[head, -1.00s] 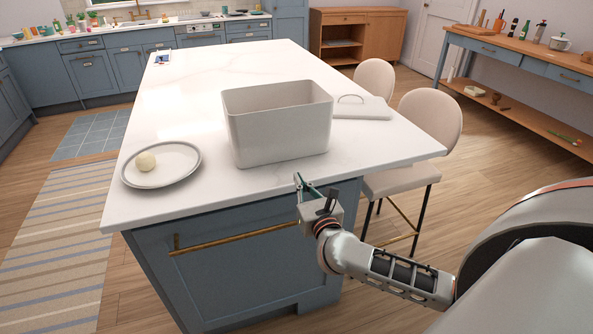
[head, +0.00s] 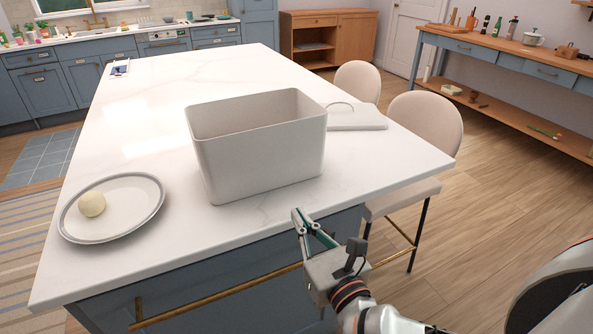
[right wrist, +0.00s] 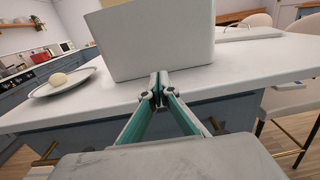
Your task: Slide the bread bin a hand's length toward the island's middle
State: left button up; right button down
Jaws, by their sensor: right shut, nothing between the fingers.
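The bread bin (head: 262,160) is an open, pale grey box standing upright near the front edge of the white island (head: 120,210). Its lid (head: 357,117), with a loop handle, lies flat on the island behind it to the right. My right gripper (head: 302,214) is shut and empty, at the island's front edge, just in front of and below the bin's near right side. In the right wrist view the closed fingertips (right wrist: 157,86) point at the bin's lower wall (right wrist: 155,40); I cannot tell whether they touch. My left gripper is not in view.
A plate (head: 112,208) with a pale round item (head: 92,204) sits left of the bin. Two padded stools (head: 425,125) stand along the island's right side. A tablet-like object (head: 120,68) lies at the far left corner. The island top behind the bin is clear.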

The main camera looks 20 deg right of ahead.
send_near(272, 173)
jog(key=w, duration=0.5)
jog(key=shift+w+p, duration=0.2)
jog(key=shift+p, duration=0.1)
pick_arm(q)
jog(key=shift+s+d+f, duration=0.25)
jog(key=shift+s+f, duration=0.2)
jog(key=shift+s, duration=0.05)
pick_arm(e)
jog(key=shift+w, duration=0.75)
